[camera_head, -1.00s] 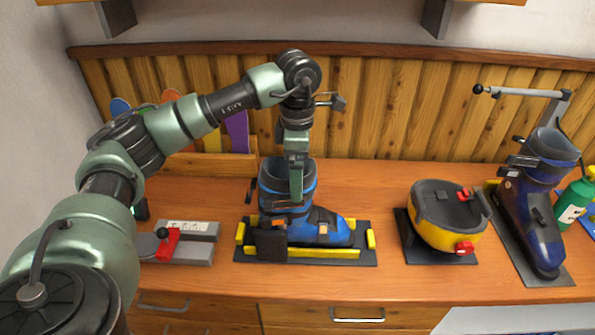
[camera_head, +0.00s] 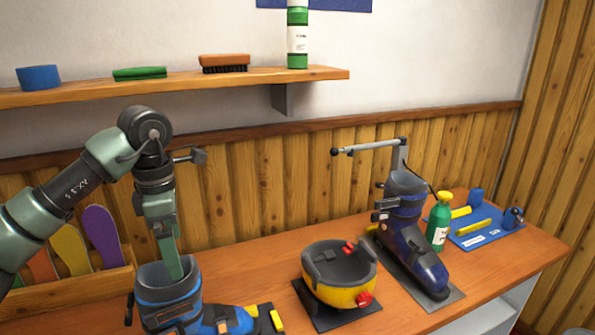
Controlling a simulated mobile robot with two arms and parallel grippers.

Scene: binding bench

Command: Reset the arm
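My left arm comes in from the left, rises to a bent joint and hangs down at the wrist. My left gripper (camera_head: 172,272) points down at the open top of a blue and black ski boot (camera_head: 168,296), with its tip just over or inside the cuff. I cannot tell whether it touches the boot. The fingers show edge-on, so their opening is unclear. My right arm and gripper are out of view.
A yellow and black bowl-shaped device (camera_head: 339,290) stands mid-bench. A dark blue boot (camera_head: 410,235) stands on a grey plate under a metal bar (camera_head: 372,147). A wall shelf (camera_head: 225,80) hangs above.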

